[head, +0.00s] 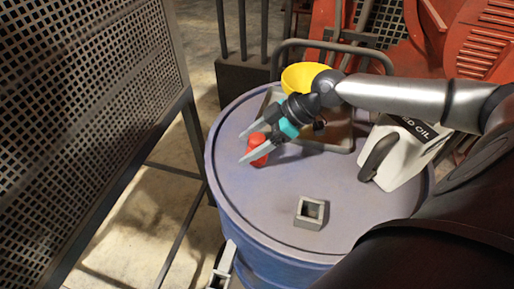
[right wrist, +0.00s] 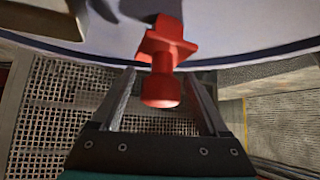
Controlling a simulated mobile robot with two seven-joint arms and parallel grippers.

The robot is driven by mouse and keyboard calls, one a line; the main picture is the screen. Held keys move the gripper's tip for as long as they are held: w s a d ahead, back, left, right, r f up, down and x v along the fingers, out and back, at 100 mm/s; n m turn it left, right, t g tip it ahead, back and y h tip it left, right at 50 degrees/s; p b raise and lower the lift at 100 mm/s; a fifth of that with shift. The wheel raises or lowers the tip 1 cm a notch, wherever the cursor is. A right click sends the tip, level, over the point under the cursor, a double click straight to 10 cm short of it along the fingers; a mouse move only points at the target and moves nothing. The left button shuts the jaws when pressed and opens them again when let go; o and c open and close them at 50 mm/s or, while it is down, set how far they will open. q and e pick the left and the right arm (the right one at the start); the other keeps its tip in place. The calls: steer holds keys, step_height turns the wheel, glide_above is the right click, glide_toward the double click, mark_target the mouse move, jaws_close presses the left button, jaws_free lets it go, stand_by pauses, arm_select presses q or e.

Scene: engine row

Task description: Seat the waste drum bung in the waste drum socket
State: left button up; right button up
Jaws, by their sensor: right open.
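The red waste drum bung (head: 260,148) stands on the blue drum lid near its left edge. It has a round knob and a wider, angular flange. My right gripper (head: 245,146) is open, with its two fingers on either side of the bung. In the right wrist view, the bung (right wrist: 162,85) shows between the spread fingers (right wrist: 163,95), with gaps on both sides. The waste drum socket (head: 302,225), a small grey square frame with an opening, sits on the lid towards the front. My left gripper is not seen.
The blue drum lid (head: 260,205) is clear between bung and socket. A yellow funnel (head: 302,77) and a dark-framed tray (head: 345,140) are at the back. A white oil can (head: 410,155) stands at the right. A mesh panel (head: 90,110) is left of the drum.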

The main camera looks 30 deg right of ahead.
steer(key=shift+w+a+f, duration=0.2)
steer(key=shift+a+f, duration=0.15)
steer(key=shift+f, duration=0.05)
jaws_close()
stand_by(0.4)
